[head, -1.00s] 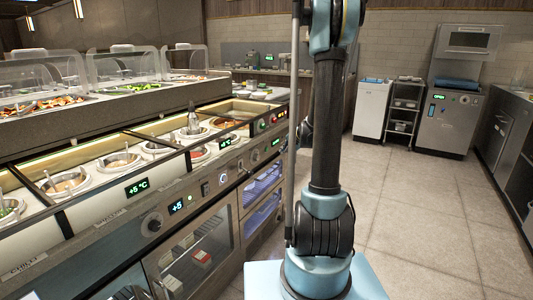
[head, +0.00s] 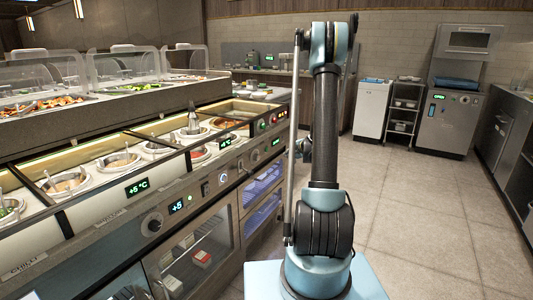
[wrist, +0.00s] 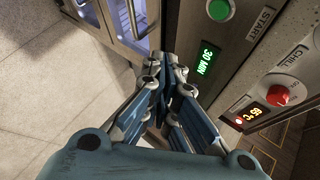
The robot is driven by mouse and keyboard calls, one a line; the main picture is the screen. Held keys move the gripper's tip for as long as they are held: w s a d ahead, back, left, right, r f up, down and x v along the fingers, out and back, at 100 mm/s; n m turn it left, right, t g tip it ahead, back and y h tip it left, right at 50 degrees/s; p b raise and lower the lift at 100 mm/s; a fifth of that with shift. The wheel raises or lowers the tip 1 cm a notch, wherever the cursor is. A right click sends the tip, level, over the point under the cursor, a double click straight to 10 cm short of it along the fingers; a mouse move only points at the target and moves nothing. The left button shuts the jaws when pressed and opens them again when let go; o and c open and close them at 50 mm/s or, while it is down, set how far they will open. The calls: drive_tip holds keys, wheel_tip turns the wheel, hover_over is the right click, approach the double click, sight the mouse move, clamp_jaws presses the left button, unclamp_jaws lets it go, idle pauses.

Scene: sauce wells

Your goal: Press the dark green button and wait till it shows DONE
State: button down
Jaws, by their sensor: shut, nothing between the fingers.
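The dark green button (wrist: 220,10) sits on the metal control panel at the top of the wrist view, beside the word START. A green display (wrist: 207,59) below it reads 30 MIN. My gripper (wrist: 170,68) is shut and empty in the wrist view. Its fingertips appear just left of the display and apart from the button; their distance from the panel is hard to judge. In the head view my arm hides most of the gripper, and the button cannot be made out clearly.
The tiled floor (head: 410,215) to the right is clear.

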drive_tip(key=w+a, duration=0.5)
drive_tip(key=a, duration=0.2)
idle(0.4)
drive_tip(key=shift+w+a+r, duration=0.1)
drive_tip(key=shift+w+a, duration=0.4)
drive_tip(key=shift+a, duration=0.3)
idle(2.2)
drive_tip(key=shift+s+d, duration=0.1)
drive_tip(key=shift+d, duration=0.05)
drive_tip(key=shift+s+d, duration=0.45)
drive_tip(key=shift+d, duration=0.15)
drive_tip(key=shift+d, duration=0.1)
drive_tip(key=s+d, duration=0.1)
drive_tip(key=d, duration=0.1)
drive_tip(key=s+d, duration=0.1)
drive_tip(key=s, duration=0.1)
drive_tip(key=shift+d, duration=0.4)
idle(0.3)
idle(0.5)
